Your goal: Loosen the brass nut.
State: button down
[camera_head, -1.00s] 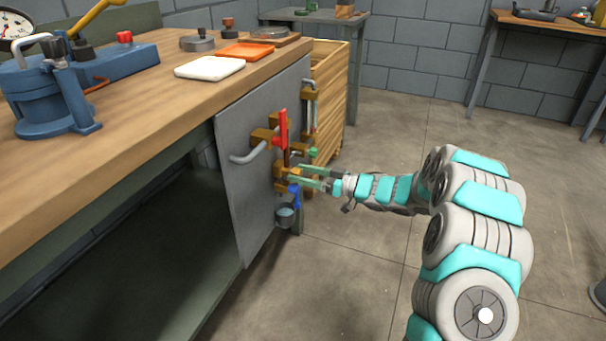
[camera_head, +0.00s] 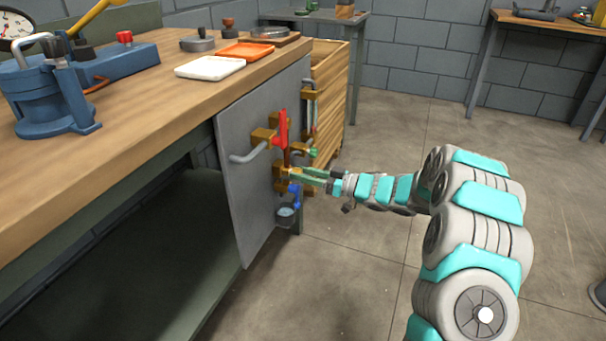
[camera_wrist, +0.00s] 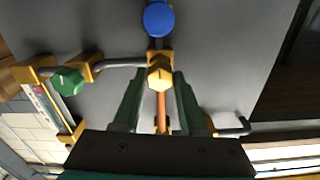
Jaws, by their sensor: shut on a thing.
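The brass nut (camera_wrist: 160,76) is a gold hex piece on the pipework of an upright grey panel (camera_head: 240,185). In the wrist view the two green fingers of my gripper (camera_wrist: 159,82) stand on either side of it, shut on it. A copper-coloured pipe (camera_wrist: 161,112) runs from the nut between the fingers. In the head view my gripper (camera_head: 294,174) reaches the panel's brass fittings from the right, and its fingers hide most of the nut.
Close by on the panel are a red lever (camera_head: 283,128), a blue knob (camera_wrist: 158,18) and a green knob (camera_wrist: 67,81). A small grey cup (camera_head: 286,215) hangs below. The workbench (camera_head: 120,110) is left; open floor (camera_head: 350,280) lies right.

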jog(key=shift+f+n+b, duration=0.1)
jog(key=shift+n+b, duration=0.2)
jog(key=shift+b, duration=0.05)
jog(key=shift+f+n+b, duration=0.2)
jog(key=shift+n+b, duration=7.05)
jog(key=shift+n, duration=10.05)
jog(key=shift+c, duration=2.2)
grip_release()
jog(key=shift+n, duration=0.3)
